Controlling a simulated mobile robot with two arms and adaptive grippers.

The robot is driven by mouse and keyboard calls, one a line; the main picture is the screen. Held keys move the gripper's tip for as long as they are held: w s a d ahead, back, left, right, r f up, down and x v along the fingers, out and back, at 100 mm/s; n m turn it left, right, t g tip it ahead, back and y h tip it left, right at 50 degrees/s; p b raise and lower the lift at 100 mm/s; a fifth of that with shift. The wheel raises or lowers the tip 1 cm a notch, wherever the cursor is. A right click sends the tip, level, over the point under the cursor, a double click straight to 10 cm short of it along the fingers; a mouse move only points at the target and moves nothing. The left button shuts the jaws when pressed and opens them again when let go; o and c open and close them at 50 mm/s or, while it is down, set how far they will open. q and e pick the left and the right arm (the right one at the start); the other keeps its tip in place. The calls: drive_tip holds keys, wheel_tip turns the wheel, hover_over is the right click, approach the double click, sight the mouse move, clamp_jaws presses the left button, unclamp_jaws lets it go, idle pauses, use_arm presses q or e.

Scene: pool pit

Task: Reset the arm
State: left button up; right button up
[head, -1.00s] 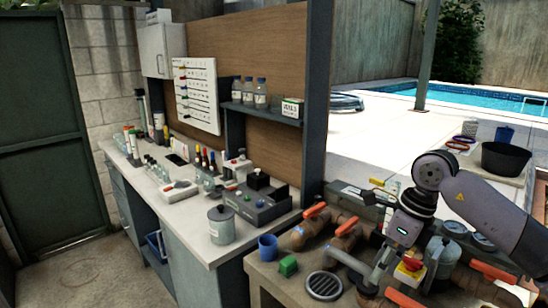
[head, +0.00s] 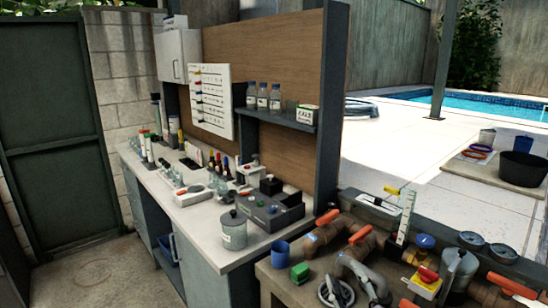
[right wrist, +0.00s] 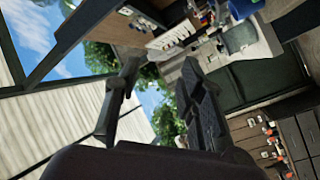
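My right gripper (right wrist: 160,72) shows in the right wrist view with its two dark fingers apart and nothing between them. Sky, foliage and a wall lie beyond the fingers, and the view is strongly tilted. In the head view I cannot clearly make out the right arm or gripper. My left gripper is in neither view.
The workbench (head: 205,249) at the left carries bottles, a grey canister (head: 233,230) and a dark device (head: 268,213). The pump bench at the lower right holds orange-handled pipes, a blue cup (head: 280,250) and a green cube (head: 300,272). A black bowl (head: 522,168) stands behind.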

drive_tip(key=s+d+f+m+g+h, duration=0.25)
drive_tip(key=s+f+g, duration=0.2)
drive_tip(key=f, duration=0.35)
drive_tip(key=s+d+f+m+g+h, duration=0.1)
drive_tip(key=s+d+f+m+g, duration=0.25)
drive_tip(key=s+f, duration=0.35)
drive_tip(key=s+f+m+g, duration=0.1)
drive_tip(key=s+f+g, duration=0.3)
drive_tip(key=s+f, duration=0.3)
drive_tip(key=s+f+m+g, duration=0.1)
drive_tip(key=s+f+g, duration=0.25)
drive_tip(key=s, duration=0.55)
wheel_tip(320, 180, down, 26)
drive_tip(key=s+g, duration=0.1)
drive_tip(key=s, duration=0.1)
drive_tip(key=s+d+f+g, duration=0.1)
drive_tip(key=s+d+f, duration=0.2)
drive_tip(key=s+f, duration=1.3)
drive_tip(key=shift+s, duration=0.15)
